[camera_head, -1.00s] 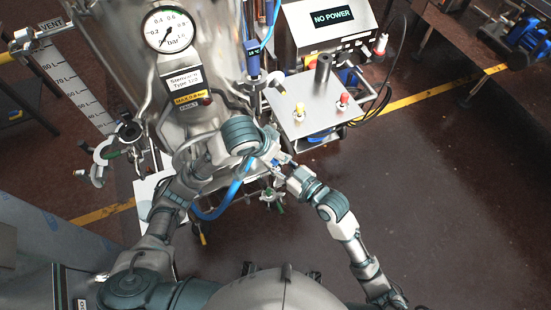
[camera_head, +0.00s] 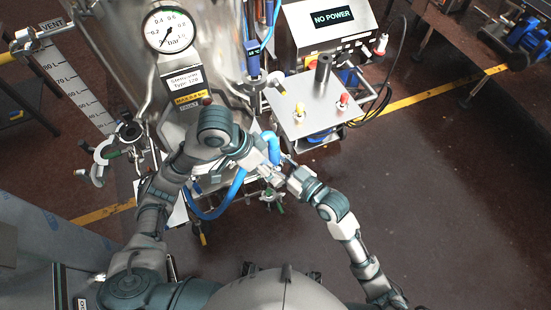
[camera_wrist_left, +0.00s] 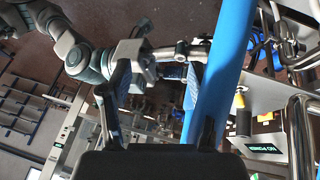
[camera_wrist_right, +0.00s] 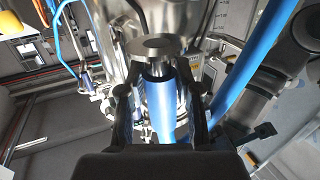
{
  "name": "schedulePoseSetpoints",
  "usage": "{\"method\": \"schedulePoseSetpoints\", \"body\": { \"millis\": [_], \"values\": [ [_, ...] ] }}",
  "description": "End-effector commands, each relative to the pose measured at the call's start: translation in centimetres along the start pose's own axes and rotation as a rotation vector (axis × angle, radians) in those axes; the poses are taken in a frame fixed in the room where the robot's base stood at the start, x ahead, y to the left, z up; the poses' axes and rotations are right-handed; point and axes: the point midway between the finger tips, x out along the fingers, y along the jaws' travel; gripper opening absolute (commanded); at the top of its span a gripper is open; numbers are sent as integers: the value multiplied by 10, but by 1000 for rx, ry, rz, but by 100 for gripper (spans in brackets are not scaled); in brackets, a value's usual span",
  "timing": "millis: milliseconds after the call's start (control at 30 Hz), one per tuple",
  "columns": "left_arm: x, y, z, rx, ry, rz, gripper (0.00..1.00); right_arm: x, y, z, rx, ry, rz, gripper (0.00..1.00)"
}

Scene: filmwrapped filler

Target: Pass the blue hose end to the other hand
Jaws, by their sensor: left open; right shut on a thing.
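The blue hose end, with a metal flanged tip (camera_wrist_right: 157,46), is between the right gripper's fingers (camera_wrist_right: 160,112) in the right wrist view. The right gripper is shut on its blue part (camera_wrist_right: 166,108). The blue hose (camera_head: 222,204) loops below the left forearm in the head view and shows again as a bend (camera_head: 270,147) near the grippers. My left gripper (camera_head: 266,168) is open, close to my right gripper (camera_head: 287,176). In the left wrist view, the left fingers (camera_wrist_left: 155,105) are apart, and a blue hose length (camera_wrist_left: 220,70) passes beside the right-hand finger. Contact there is unclear.
A steel tank with a pressure gauge (camera_head: 170,29) stands just beyond my arms. A metal stand (camera_head: 318,103) with valves and a NO POWER display (camera_head: 332,18) is to its right. The floor (camera_head: 450,200) at the right is clear.

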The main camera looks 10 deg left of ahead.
Motion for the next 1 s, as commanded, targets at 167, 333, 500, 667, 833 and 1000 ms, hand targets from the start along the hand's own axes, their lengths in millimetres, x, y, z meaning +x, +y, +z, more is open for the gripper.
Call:
{"method": "schedulePoseSetpoints", "body": {
  "millis": [167, 333, 500, 667, 833, 1000],
  "values": [
    [80, -31, 53, -158, -114, 246, 62, 0, 0, 0, 0, 2, 0, 0],
    [167, -63, 92, -376, -91, 296, 62, 0, 0, -1, 0, 2, 0, 0],
    [255, -102, 126, -584, 14, 158, 62, 0, 0, -1, 0, 2, 0, 0],
    [325, -122, 189, -707, 34, 2, 62, -1, 1, -1, 1, 3, 0, 0],
    [383, -122, 274, -761, -3, -162, 62, 0, 0, -1, 0, 2, 0, 0],
    [423, -101, 360, -748, -75, -302, 62, 0, 1, 0, 0, 2, 0, 0]
  ]
}}
